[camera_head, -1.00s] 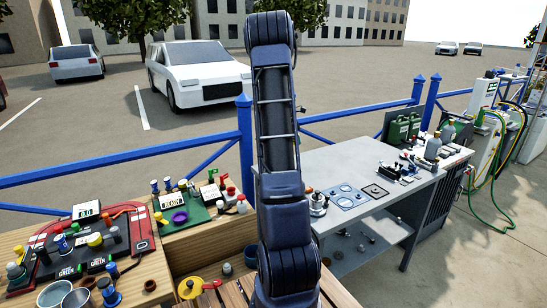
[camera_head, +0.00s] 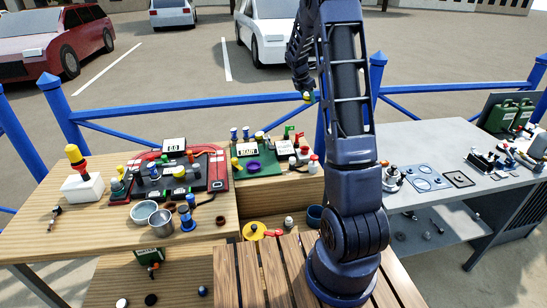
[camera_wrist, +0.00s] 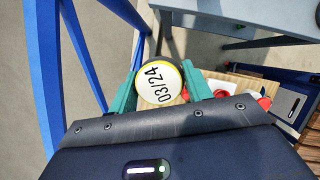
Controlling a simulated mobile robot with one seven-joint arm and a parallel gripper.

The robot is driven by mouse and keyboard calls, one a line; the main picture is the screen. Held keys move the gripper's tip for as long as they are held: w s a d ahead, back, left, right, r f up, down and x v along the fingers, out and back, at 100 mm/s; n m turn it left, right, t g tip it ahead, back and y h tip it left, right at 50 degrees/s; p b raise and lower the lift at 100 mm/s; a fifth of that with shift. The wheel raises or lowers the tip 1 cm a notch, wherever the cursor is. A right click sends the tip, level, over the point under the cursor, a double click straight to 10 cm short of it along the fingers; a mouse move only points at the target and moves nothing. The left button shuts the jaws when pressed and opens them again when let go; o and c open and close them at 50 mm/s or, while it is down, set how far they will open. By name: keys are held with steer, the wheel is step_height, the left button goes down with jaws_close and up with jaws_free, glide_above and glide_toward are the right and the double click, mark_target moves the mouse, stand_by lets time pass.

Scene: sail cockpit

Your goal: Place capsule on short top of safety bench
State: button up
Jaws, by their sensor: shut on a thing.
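My gripper (camera_wrist: 163,70) is shut on the capsule (camera_wrist: 160,85), a round thing with a white face marked "03/24", a yellow ring and a dark side. The two green fingers grip it from either side. In the head view my gripper (camera_head: 307,90) is small and high, in front of the blue railing, with a bit of yellow at its tip. A wooden bench (camera_head: 60,238) is at the left and a grey bench (camera_head: 430,142) at the right. I cannot tell for certain which is the safety bench, or its short top.
The wooden bench carries a red-edged panel (camera_head: 218,170), a green board (camera_head: 270,163), metal cups (camera_head: 161,222) and a yellow-red beacon (camera_head: 78,165). The blue railing (camera_head: 180,110) runs behind. The wooden bench's front left is mostly clear. The grey bench has tools and open patches.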

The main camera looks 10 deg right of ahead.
steer(key=n, duration=0.2)
glide_above(276, 139)
steer(key=a, duration=0.1)
steer(key=shift+t, duration=0.4)
steer(key=f, duration=2)
steer(key=shift+s, duration=0.3)
steer(key=o, duration=1)
steer(key=shift+f, duration=0.1)
